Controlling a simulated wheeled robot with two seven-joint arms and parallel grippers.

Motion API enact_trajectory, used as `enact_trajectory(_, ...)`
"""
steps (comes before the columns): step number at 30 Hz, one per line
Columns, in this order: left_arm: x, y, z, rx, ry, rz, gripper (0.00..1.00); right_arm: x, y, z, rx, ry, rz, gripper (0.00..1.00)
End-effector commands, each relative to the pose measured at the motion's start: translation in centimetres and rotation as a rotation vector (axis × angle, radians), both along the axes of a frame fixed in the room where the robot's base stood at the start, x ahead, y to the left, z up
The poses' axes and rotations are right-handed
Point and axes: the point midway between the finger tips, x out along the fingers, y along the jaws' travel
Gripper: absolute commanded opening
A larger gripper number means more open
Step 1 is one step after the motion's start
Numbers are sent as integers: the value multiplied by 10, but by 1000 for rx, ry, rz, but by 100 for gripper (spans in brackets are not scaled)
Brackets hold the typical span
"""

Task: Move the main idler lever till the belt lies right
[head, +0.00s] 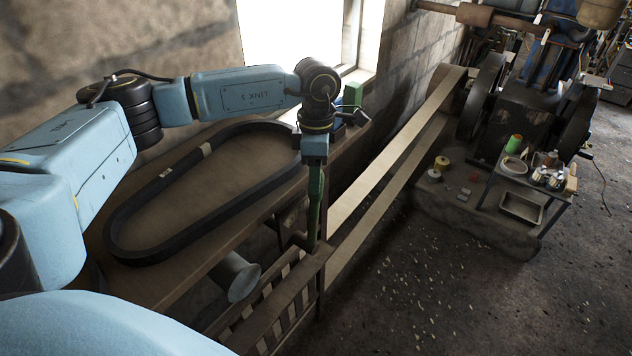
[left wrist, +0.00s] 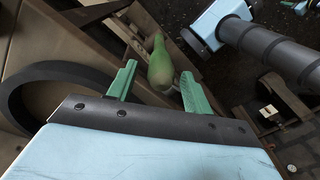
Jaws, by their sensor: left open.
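My left gripper (head: 314,235) points down at the end of the bench, beside the flat tan belt (head: 392,165). In the left wrist view my left gripper (left wrist: 155,85) has its two green fingers apart. A rounded green handle (left wrist: 160,68), which looks like the idler lever's grip, shows in the gap between them. Whether the fingers touch it I cannot tell. In the head view the lever cannot be told apart from the gripper. The tan belt runs in two strands from the engine (head: 520,115) down behind the gripper; its near end is hidden.
A black belt loop (head: 128,252) lies on the wooden bench (head: 185,278). A small cart (head: 525,180) with cans stands by the engine. The floor at right is open.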

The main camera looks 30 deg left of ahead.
Motion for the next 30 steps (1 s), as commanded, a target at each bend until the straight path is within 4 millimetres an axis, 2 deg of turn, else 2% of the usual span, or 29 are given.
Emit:
enact_trajectory(3,-2,-1,-18,0,2,1,50,2,0,4,1,-3,0,42)
enact_trajectory(7,-3,-1,-31,0,1,0,50,2,0,5,1,-3,0,42)
enact_trajectory(18,-3,-2,-37,0,0,0,50,2,0,6,0,-3,1,42)
enact_trajectory(30,-3,-2,-37,-1,0,0,0,1,-1,6,-2,-1,1,42)
